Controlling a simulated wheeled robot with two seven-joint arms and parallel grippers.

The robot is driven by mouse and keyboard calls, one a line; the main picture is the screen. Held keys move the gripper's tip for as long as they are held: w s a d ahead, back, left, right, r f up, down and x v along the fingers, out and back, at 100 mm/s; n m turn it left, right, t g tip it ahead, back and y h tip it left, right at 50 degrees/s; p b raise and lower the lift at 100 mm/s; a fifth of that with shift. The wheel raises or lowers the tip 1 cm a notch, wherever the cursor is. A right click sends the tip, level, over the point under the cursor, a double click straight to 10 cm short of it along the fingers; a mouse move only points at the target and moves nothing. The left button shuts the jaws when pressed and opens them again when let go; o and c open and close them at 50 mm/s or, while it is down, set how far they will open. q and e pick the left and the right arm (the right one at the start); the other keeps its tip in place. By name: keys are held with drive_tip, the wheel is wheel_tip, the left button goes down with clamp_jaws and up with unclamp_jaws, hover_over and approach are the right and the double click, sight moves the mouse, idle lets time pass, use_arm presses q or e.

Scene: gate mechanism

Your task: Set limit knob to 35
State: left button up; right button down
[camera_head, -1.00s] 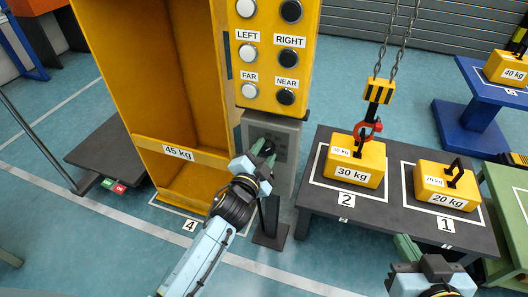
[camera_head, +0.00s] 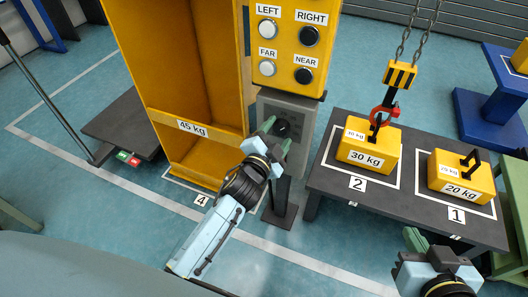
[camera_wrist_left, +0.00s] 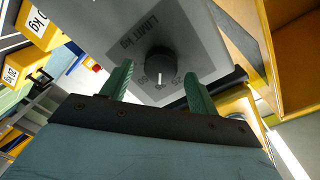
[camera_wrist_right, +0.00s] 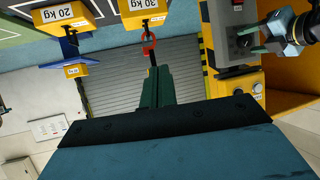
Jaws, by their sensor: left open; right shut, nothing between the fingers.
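The dark round limit knob (camera_wrist_left: 159,60) is on a grey panel (camera_wrist_left: 125,35) lettered "LIMIT kg", upside down in the left wrist view. A white mark on the knob points toward the scale numbers, which are too small and dark to read surely. The grey panel box also shows in the head view (camera_head: 305,112) below the button panel. My left gripper (camera_head: 277,136) is open in front of the knob, with its green fingers (camera_wrist_left: 158,88) apart and nothing between them. My right gripper (camera_head: 414,240) is shut and empty, away from the panel; its fingers show in its wrist view (camera_wrist_right: 157,88).
A yellow button panel (camera_head: 289,45) stands above the grey box. The 30 kg weight (camera_head: 368,150), with a red hook (camera_head: 383,116) at its handle, and the 20 kg weight (camera_head: 460,182) rest on a dark table (camera_head: 325,185). A yellow cabinet (camera_head: 180,70) marked 45 kg stands left.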

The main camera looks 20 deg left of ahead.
use_arm(q)
drive_tip(key=s+a+p, duration=0.1)
drive_tip(key=s+p, duration=0.2)
drive_tip(key=s, duration=0.9)
drive_tip(key=shift+s+r, duration=0.2)
drive_tip(key=shift+r, duration=0.05)
use_arm(e)
drive_tip(key=s+d+f+g+h, duration=0.1)
drive_tip(key=s+d+f+g, duration=0.1)
drive_tip(key=s+f+g, duration=0.1)
drive_tip(key=s+d+f+g+h, duration=0.1)
drive_tip(key=s+d+f+g, duration=0.2)
drive_tip(key=s, duration=0.5)
drive_tip(key=shift+s+f+m+g+h, duration=0.3)
drive_tip(key=shift+f+g, duration=0.35)
drive_tip(key=shift+g, duration=0.65)
